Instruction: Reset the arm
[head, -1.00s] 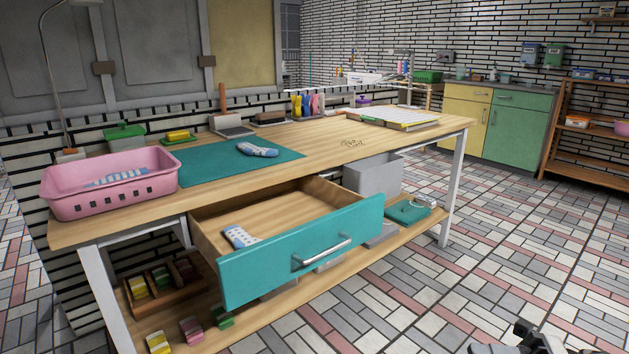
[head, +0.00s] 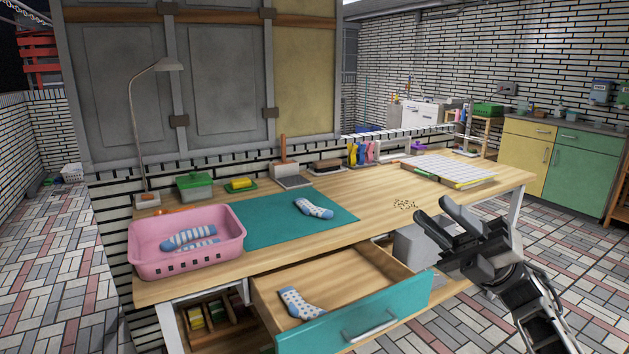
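My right gripper (head: 449,223) is in the head view at the right, in front of the table's right part. Its two fingers are spread apart and nothing is between them. My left gripper is out of the picture. The wooden table (head: 385,212) stands ahead, with its teal-fronted drawer (head: 355,325) pulled open. A blue and white sock (head: 300,303) lies in the drawer. Another sock (head: 314,208) lies on the teal mat (head: 255,228). Socks (head: 190,238) also lie in the pink basket (head: 150,262) at the table's left end.
A desk lamp (head: 137,120), a green-lidded box (head: 194,185) and colored clips (head: 362,153) stand along the table's back. A calendar-like pad (head: 447,170) lies at the right. The open drawer sticks out toward me. Tiled floor (head: 55,270) is clear at the left.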

